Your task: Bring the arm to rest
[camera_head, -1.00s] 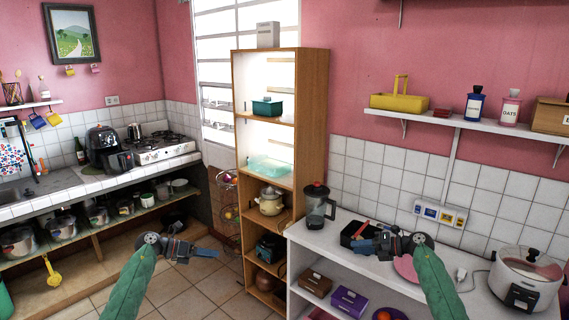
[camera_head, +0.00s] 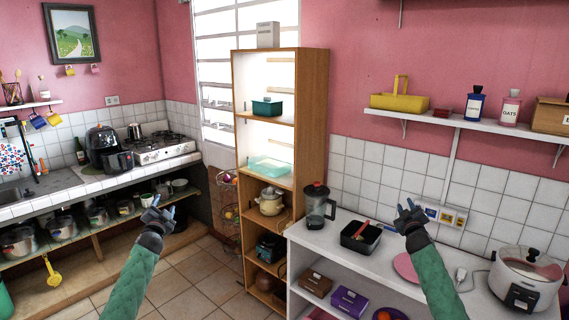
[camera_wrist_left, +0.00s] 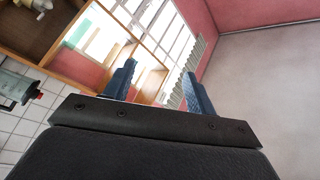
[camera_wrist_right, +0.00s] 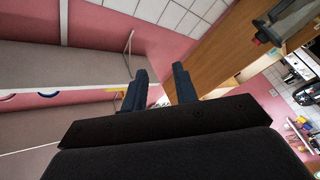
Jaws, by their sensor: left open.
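My left gripper (camera_head: 163,206) is open and empty, raised with its fingers pointing up, in front of the lower cabinet at the left. Its spread fingers also show in the left wrist view (camera_wrist_left: 160,72). My right gripper (camera_head: 409,208) is open and empty, raised with its fingers up, in front of the tiled wall above the white shelf unit. Its parted fingers also show in the right wrist view (camera_wrist_right: 160,70). Neither gripper appears to touch anything.
A tall wooden shelf (camera_head: 312,130) stands between my arms. The white shelf unit (camera_head: 335,240) holds a blender (camera_head: 317,207), a black box (camera_head: 361,236), a pink plate (camera_head: 406,266) and a cooker (camera_head: 526,280). A stove (camera_head: 158,148) is at the left. Floor (camera_head: 205,275) is clear between my arms.

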